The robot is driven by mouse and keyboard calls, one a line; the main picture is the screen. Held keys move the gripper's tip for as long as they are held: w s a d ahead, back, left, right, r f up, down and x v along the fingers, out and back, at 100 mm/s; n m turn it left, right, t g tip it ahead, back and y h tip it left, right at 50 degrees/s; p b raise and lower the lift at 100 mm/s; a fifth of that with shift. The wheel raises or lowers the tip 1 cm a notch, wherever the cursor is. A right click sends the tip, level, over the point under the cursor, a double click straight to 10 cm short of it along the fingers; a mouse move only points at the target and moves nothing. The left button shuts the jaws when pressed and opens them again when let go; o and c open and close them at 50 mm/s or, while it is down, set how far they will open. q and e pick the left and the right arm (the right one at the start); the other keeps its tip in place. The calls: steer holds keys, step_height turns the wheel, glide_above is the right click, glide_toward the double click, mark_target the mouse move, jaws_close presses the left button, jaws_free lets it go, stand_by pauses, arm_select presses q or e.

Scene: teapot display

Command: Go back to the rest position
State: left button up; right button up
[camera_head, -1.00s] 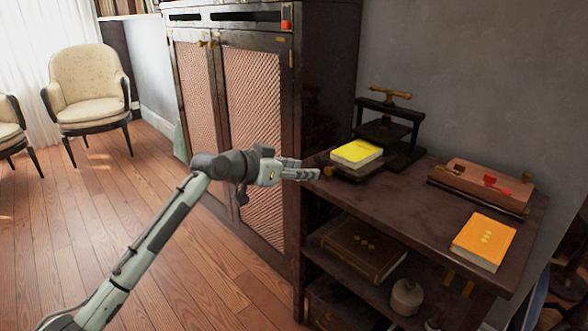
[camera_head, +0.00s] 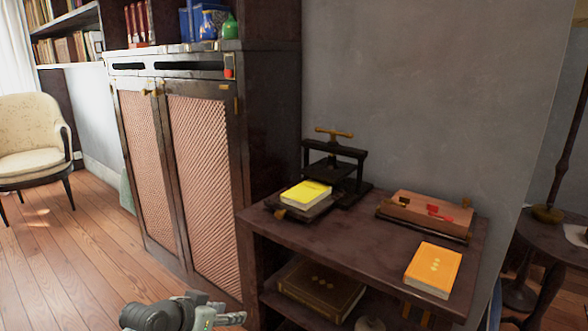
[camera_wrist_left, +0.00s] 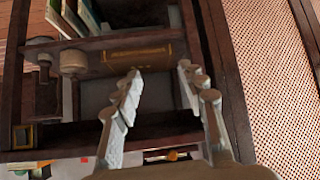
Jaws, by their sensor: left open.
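My left gripper (camera_head: 232,319) is low at the bottom edge of the head view, in front of the side table and below its top. In the left wrist view its two fingers (camera_wrist_left: 158,92) are apart with nothing between them. Behind them are the table's lower shelves, with a large brown book (camera_wrist_left: 140,58) lying on one. My right gripper is in neither view.
The table top (camera_head: 340,248) carries a yellow book (camera_head: 306,194) at a black press (camera_head: 337,165), a wooden box (camera_head: 430,212) and an orange book (camera_head: 433,269). A tall cabinet (camera_head: 205,180) stands left of it. Open floor (camera_head: 60,260) lies further left, before a chair (camera_head: 32,145).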

arm_select(q)
steer(key=s+a+f+n+g+y, duration=0.1)
steer(key=s+a+f+g+y, duration=0.1)
steer(key=s+f, duration=0.5)
steer(key=s+a+f+n+g+y, duration=0.1)
steer(key=s+a+f, duration=0.4)
steer(key=s, duration=0.7)
steer(key=s+a+f+n+g+y, duration=0.1)
steer(key=s+a+f+g+y, duration=0.1)
steer(key=s+f, duration=0.6)
steer(key=s+a, duration=0.1)
steer(key=s, duration=0.1)
steer(key=shift+s+a+f+g+y, duration=0.25)
steer(key=shift+s+f+g+y, duration=0.05)
steer(key=shift+f+y, duration=0.1)
